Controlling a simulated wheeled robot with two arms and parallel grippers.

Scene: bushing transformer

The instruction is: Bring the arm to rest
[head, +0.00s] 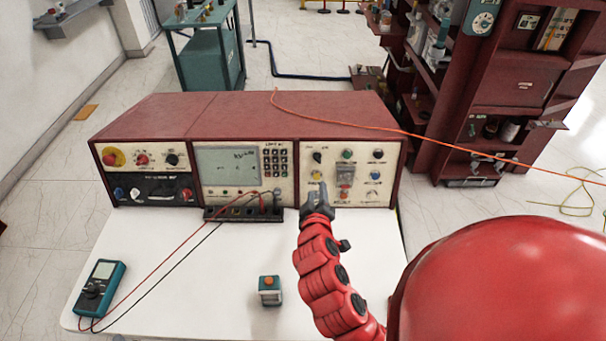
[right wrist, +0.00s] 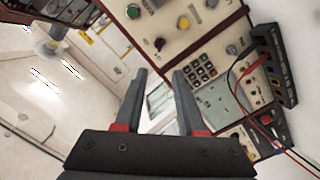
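My right arm is red and comes in from the lower right in the head view. Its gripper (head: 318,197) is close in front of the right panel of the red test console (head: 240,115). In the right wrist view the two grey fingers of the right gripper (right wrist: 160,95) stand apart with nothing between them. The console panel with its keypad and knobs lies beyond the fingertips in that view. In the head view the gripper overlaps the lower left of the right panel; I cannot tell whether it touches. My left gripper is not in view.
The white table (head: 200,280) carries a teal multimeter (head: 99,288) at left and a small box with an orange button (head: 269,290) near the front. Red and black leads run from the meter to a black terminal strip (head: 228,214). An orange cable (head: 430,136) crosses above the console.

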